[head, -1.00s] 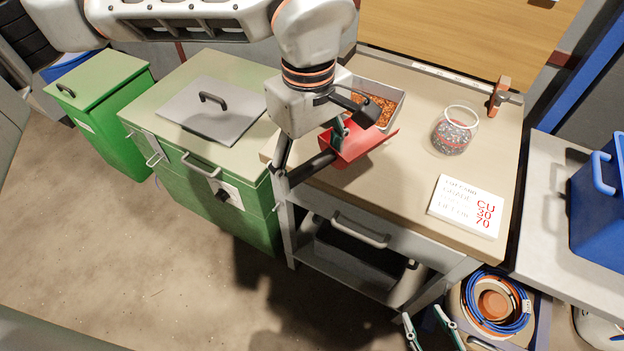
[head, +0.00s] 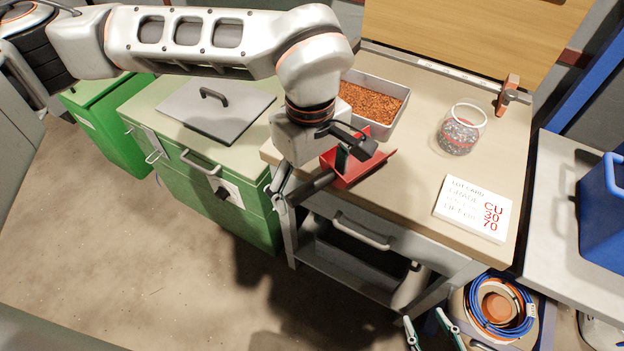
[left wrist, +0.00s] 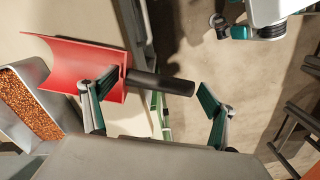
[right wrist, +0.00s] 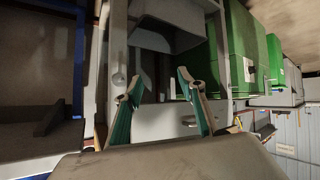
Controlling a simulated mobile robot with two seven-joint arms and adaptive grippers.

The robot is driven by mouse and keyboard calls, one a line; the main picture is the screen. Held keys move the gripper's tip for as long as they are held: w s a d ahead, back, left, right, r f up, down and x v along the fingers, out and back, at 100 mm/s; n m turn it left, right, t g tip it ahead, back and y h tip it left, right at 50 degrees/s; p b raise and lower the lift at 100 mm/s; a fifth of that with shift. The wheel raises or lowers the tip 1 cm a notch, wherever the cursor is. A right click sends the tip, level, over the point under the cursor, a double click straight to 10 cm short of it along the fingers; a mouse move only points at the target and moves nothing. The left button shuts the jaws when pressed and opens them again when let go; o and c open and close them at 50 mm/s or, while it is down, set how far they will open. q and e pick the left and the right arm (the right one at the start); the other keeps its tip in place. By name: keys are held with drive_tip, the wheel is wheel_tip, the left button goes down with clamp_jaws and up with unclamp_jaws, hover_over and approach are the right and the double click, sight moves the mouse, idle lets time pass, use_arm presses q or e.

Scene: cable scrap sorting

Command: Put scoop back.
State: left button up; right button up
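The red scoop (head: 372,165) with its dark handle (head: 318,181) lies at the bench's front edge, in front of the metal tray. The handle points left, out past the edge. In the left wrist view the red scoop (left wrist: 78,66) is at upper left. Its black handle (left wrist: 160,83) lies across the space between my left fingers. My left gripper (left wrist: 148,92) is spread wide, with neither finger visibly closed on the handle. My left wrist hides part of the scoop in the head view. My right gripper (head: 424,318) is open and empty, low in front of the bench; it also shows in the right wrist view (right wrist: 158,80).
A metal tray (head: 398,122) of copper granules stands behind the scoop. A glass jar (head: 460,130) and a lot card (head: 474,208) are on the bench (head: 405,190). A green cabinet (head: 235,172) with a grey lid stands left. A blue bin (head: 603,215) is right.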

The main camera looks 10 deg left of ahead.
use_arm(q)
drive_tip(key=shift+r, duration=0.1)
use_arm(e)
drive_tip(key=shift+s+f, duration=0.1)
drive_tip(key=shift+f, duration=0.1)
use_arm(q)
wheel_tip(320, 180, up, 6)
drive_tip(key=shift+w+f+p, duration=0.1)
drive_tip(key=shift+f+p, duration=0.1)
drive_tip(key=shift+p, duration=0.5)
wheel_tip(320, 180, up, 6)
drive_tip(key=p, duration=0.1)
drive_tip(key=shift+r, duration=0.25)
use_arm(e)
drive_tip(key=shift+s+d+r, duration=0.25)
drive_tip(key=shift+d, duration=0.2)
drive_tip(key=shift+w, duration=0.2)
